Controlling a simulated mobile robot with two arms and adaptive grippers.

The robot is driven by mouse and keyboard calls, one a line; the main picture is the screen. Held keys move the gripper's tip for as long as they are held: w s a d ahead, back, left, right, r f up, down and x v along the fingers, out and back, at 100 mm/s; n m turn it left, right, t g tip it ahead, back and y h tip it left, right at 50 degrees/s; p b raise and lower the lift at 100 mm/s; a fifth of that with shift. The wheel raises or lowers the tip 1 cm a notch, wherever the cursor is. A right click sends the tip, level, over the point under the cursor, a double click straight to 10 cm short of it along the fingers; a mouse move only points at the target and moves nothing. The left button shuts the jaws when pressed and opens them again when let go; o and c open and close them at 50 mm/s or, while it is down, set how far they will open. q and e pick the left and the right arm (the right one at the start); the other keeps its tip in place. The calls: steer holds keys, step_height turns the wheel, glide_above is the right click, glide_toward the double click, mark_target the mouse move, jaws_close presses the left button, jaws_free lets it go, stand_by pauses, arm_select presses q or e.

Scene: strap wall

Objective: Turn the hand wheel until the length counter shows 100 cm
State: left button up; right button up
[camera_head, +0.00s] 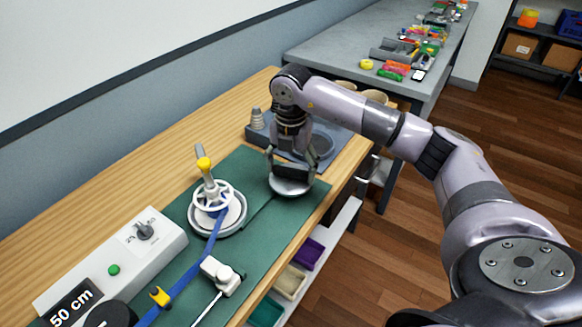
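The length counter (71,307) on the white box reads 50 cm. My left gripper is out of view.
The white box has a green button (114,270) and a selector knob (144,230). A yellow clip (160,297) sits on the strap near a white clamp (221,276). The wooden bench is bare along the wall.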

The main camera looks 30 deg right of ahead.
mark_target(291, 169)
steer(key=o, duration=0.5)
steer(key=shift+r, duration=0.15)
step_height(291, 169, up, 12)
steer(key=shift+f, duration=0.1)
stand_by(0.3)
